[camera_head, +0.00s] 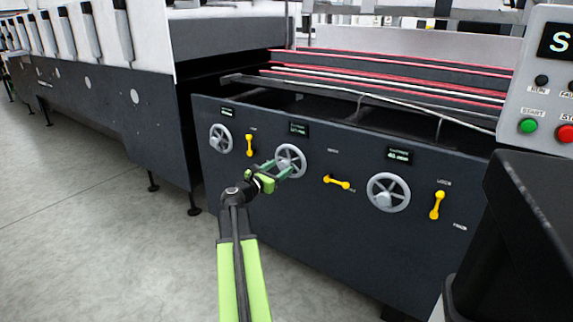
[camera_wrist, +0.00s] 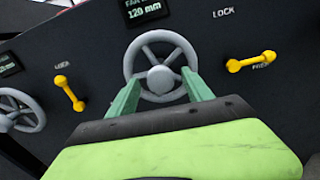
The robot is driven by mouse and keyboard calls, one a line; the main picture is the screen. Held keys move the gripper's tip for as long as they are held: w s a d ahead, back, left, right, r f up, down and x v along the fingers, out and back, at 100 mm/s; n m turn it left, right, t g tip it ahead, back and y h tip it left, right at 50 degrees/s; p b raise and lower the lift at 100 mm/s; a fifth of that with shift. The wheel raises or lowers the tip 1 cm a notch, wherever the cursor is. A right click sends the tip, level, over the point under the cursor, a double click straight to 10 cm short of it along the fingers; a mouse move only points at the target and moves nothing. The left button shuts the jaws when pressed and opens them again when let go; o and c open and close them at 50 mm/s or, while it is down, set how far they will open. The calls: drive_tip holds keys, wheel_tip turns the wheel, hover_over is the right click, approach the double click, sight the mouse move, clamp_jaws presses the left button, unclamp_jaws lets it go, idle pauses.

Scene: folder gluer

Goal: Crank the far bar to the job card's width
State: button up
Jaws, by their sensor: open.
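The middle grey handwheel (camera_head: 291,161) is on the dark front panel; it also fills the centre of the wrist view (camera_wrist: 161,47). The display above it (camera_wrist: 147,9) starts with "FA" and reads 120 mm. My gripper (camera_head: 283,168) is open. Its two green fingers reach the wheel's lower part, one on each side of the hub in the wrist view (camera_wrist: 161,77); I cannot tell whether they touch it. The yellow lever (camera_wrist: 251,62) right of this wheel lies near horizontal, its outer end toward the label "FREE", with "LOCK" above. No job card shows.
A left handwheel (camera_head: 221,138) and a right handwheel (camera_head: 388,192) flank the middle one. A left yellow lever (camera_head: 249,145) and a right yellow lever (camera_head: 437,205) stand near upright. A control box (camera_head: 540,90) with buttons is at right. Clear grey floor (camera_head: 100,230) lies left.

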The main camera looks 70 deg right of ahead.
drive_tip(key=v, duration=1.1)
drive_tip(key=shift+a, duration=0.25)
drive_tip(key=shift+w, duration=0.15)
